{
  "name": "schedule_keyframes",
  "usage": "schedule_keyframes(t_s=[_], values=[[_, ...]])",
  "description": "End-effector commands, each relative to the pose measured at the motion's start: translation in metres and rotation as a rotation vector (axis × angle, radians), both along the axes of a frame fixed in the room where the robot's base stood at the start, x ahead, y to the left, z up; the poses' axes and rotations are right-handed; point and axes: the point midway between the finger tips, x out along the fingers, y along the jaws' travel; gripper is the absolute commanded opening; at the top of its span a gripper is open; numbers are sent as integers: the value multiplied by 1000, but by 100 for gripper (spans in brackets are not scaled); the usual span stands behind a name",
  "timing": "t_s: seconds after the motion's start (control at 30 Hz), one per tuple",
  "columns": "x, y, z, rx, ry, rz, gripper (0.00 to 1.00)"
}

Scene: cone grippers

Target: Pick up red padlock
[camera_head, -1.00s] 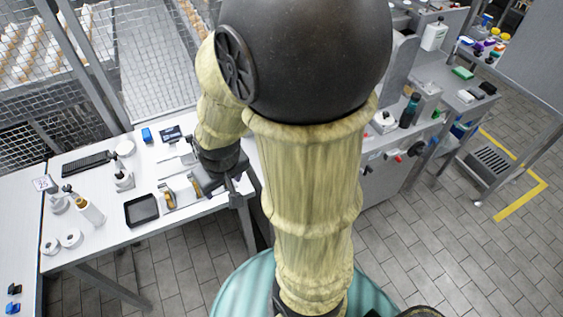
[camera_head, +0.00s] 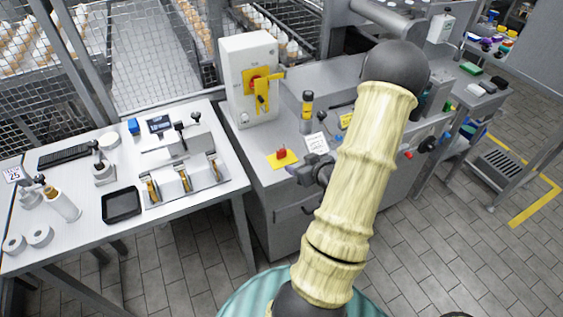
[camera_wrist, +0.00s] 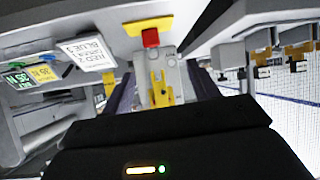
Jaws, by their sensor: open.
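A small red padlock (camera_head: 281,153) stands on a yellow pad (camera_head: 288,162) on the grey metal counter. In the wrist view the red padlock (camera_wrist: 150,38) shows at the top centre, with the yellow pad (camera_wrist: 148,24) by it. My gripper (camera_head: 298,176) is just in front and to the right of the padlock in the head view, apart from it. In the wrist view my gripper's dark fingers (camera_wrist: 161,88) are spread with nothing held between them. The black gripper body hides the lower part of that view.
A white box (camera_head: 247,60) with a red and yellow switch stands behind the padlock. A white table (camera_head: 75,178) with a black tray (camera_head: 121,205) is at the left.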

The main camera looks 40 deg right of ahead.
Motion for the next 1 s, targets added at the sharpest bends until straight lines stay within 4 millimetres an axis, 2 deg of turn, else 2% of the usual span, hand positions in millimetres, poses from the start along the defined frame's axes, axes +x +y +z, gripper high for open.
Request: schedule_keyframes(t_s=[0.03, 0.1, 0.23, 0.57, 0.77, 1.0], values=[[-8, -9, -15, 12, -45, -18, 60], [-15, -16, -18, 17, -98, -28, 60], [-20, -21, -19, 20, -145, -35, 60], [-19, -21, -17, 19, -148, -34, 60], [1, -23, -25, 20, -148, -31, 60], [40, -29, -41, 20, -147, -32, 60]])
